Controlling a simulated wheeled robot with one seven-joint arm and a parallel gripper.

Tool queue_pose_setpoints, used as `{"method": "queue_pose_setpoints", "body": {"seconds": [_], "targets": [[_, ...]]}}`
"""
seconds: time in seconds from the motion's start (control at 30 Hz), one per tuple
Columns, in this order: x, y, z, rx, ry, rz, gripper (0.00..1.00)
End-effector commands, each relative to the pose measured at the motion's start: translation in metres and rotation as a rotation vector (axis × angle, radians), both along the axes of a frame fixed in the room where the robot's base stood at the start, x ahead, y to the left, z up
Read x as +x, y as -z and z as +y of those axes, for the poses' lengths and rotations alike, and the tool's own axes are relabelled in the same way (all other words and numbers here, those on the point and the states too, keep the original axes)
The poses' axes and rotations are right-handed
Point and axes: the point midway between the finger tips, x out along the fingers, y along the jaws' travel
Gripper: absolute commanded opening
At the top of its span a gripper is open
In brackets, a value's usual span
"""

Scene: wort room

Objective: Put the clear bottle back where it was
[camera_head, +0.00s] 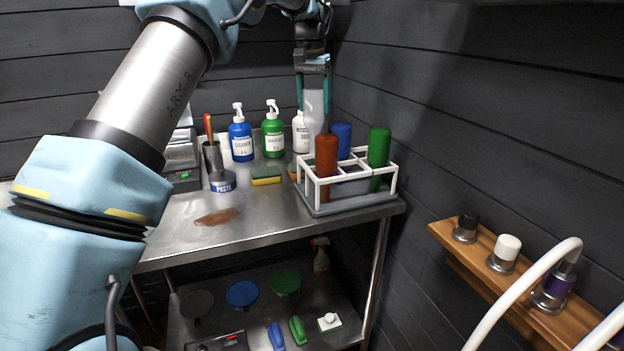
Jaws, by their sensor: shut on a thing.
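My gripper (313,92) points down at the back of the metal table, its teal fingers shut on the clear bottle (315,112). The bottle is upright, pale and see-through. Its lower end is partly hidden behind the brown-red bottle, so I cannot tell if it touches anything. A white-framed rack (350,200) with a grey base stands at the table's right end. It holds a brown-red bottle (326,165), a blue bottle (342,138) and a green bottle (379,150). The held bottle appears at the rack's back left; whether it is over a compartment is unclear.
Blue (241,142), green (274,138) and white (300,135) dispensers stand left of the gripper. A paste tin (222,182), a sponge (266,176) and a brown spill (216,217) are on the table (260,222). Dark plank walls close the back and right.

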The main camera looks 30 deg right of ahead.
Motion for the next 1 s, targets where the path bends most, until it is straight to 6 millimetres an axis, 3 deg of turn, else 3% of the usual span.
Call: {"method": "queue_pose_setpoints", "body": {"seconds": [0.17,0.33,0.73,1.0], "targets": [[-0.013,0.017,-0.010,0.002,0.036,-0.001,0.11],[-0.013,0.048,-0.010,0.002,0.035,0.000,0.11],[-0.012,0.095,-0.010,0.001,0.034,0.000,0.11],[-0.012,0.103,-0.010,-0.001,0.034,-0.004,0.11]]}}
